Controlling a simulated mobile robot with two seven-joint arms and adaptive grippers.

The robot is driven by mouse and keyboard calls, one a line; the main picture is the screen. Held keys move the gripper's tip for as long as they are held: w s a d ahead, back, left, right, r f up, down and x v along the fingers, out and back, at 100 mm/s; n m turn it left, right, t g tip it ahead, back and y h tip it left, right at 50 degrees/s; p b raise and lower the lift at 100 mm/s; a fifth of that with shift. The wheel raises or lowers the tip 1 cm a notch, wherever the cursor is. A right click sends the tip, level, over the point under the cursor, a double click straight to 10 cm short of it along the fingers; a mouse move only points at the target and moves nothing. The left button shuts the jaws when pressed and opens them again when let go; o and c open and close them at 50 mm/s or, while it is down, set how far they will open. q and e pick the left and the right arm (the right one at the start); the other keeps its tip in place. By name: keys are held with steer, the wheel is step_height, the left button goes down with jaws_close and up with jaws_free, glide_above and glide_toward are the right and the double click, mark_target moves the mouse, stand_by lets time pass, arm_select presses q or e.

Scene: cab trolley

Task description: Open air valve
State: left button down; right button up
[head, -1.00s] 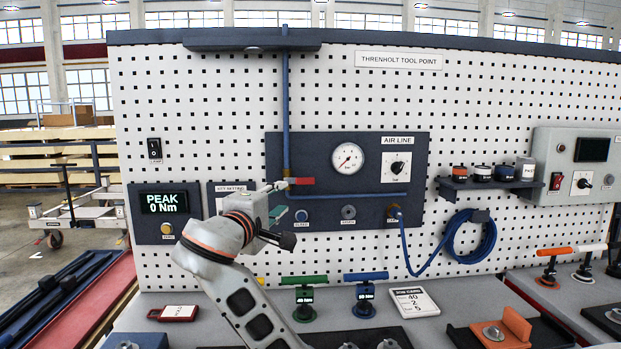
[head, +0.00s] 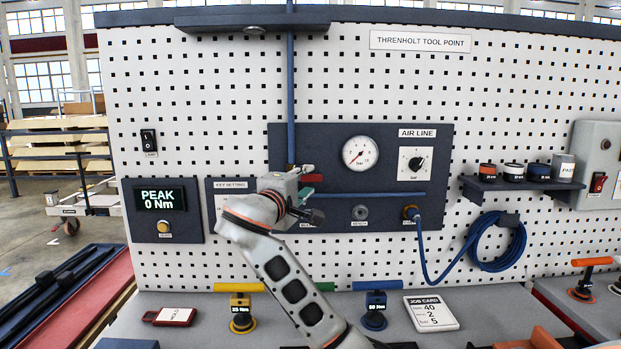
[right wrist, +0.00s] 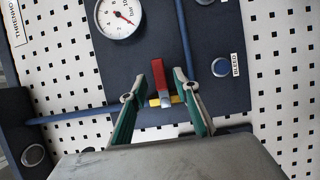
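The air valve's red lever (head: 311,178) is on the dark air line panel (head: 350,215), at the foot of the vertical blue pipe (head: 291,100). The lever points right in the head view, across that pipe. My right gripper (head: 305,182) is in front of it and hides part of the valve. In the right wrist view the red lever (right wrist: 157,75) and brass valve part (right wrist: 160,101) show between the two green-padded fingers of my right gripper (right wrist: 162,82). The fingers are apart, with a visible gap on both sides of the lever. My left gripper is out of view.
A gauge (head: 360,153) and a dial (head: 415,163) sit to the right of the valve. A bleed button (right wrist: 221,67) is close to one finger. A blue hose (head: 423,255) hangs at right. Handled tools, such as the yellow one (head: 240,300), stand on the bench below.

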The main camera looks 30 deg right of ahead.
mark_target(309, 179)
steer(key=shift+x, duration=1.65)
steer(key=shift+c, duration=0.5)
jaws_close()
